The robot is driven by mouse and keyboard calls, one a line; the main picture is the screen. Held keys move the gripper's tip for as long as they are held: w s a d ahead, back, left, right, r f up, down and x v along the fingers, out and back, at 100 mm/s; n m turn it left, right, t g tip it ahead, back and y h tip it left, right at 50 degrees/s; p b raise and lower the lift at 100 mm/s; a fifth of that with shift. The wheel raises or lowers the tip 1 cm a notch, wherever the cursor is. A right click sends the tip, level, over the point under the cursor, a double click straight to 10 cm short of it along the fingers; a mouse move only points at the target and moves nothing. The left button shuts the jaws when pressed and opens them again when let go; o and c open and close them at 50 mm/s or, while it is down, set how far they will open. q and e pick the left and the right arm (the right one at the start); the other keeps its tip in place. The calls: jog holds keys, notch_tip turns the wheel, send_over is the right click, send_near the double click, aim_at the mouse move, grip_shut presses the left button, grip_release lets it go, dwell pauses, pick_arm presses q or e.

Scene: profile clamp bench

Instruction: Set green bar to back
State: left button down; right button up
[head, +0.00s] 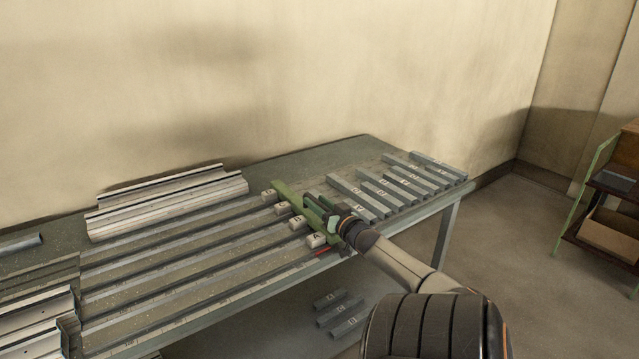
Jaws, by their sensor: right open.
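The green bar (287,194) lies near the right end of the long rails on the bench, beside a row of pale lettered blocks. It slants from the back toward the front edge. My right gripper (318,212) is open at the middle to front part of the bar, reaching in from the lower right. It hides some of the bar, and I cannot tell if the fingers touch it. The front pale block (316,240) reads A; others (283,208) stand behind it along the bar. My left gripper is not in view.
Several grey lettered bars (400,187) lie on the right part of the bench (345,150). Metal profiles (165,205) are stacked at the back left, near the wall. More grey bars (338,308) lie below the bench. A shelf with a box (608,235) stands far right.

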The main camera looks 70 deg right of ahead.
jog(key=shift+s+a, duration=0.3)
jog(key=shift+s, duration=0.05)
jog(key=p+v, duration=0.2)
jog(key=v, duration=0.9)
jog(key=shift+s, duration=0.3)
